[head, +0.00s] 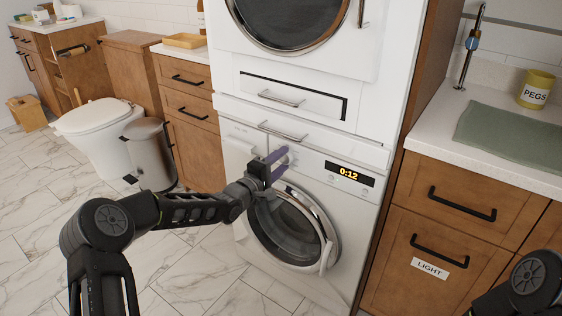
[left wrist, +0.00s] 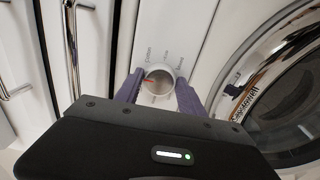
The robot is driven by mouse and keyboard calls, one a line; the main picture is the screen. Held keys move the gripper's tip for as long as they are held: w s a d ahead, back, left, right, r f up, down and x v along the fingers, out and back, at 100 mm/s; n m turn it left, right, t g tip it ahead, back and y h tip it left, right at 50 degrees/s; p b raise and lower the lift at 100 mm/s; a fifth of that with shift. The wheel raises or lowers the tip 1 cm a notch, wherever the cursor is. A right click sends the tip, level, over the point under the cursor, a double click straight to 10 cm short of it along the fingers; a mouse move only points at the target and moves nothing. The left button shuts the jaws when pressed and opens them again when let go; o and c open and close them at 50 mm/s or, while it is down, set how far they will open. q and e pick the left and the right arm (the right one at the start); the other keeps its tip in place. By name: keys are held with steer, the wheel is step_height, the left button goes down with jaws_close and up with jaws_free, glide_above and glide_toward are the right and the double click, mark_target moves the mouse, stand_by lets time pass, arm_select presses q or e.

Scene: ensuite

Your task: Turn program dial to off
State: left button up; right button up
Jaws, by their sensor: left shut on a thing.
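The program dial (left wrist: 158,80) is a round silvery knob with a red mark on its left side, on the white front of the washer (head: 348,200). Printed words stand around it in the left wrist view; they are small and hard to read. My left gripper (left wrist: 158,92) has its two purple fingers on either side of the dial, shut on it. In the head view the left gripper (head: 280,163) is at the washer's panel, and its fingers partly hide the dial. My right gripper is out of view; only part of my right arm shows at the lower right.
The washer's round door (head: 290,228) is below the dial, and a display reading 0:12 (head: 349,173) is to its right. A metal handle (head: 283,132) runs above the panel. A bin (head: 150,155) and a toilet (head: 97,125) stand left. Tiled floor is open in front.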

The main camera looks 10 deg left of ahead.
arm_select(q)
steer(key=shift+f, duration=0.1)
steer(key=o, duration=1.3)
steer(key=shift+o, duration=0.2)
steer(key=v, duration=0.8)
steer(key=shift+p, duration=0.45)
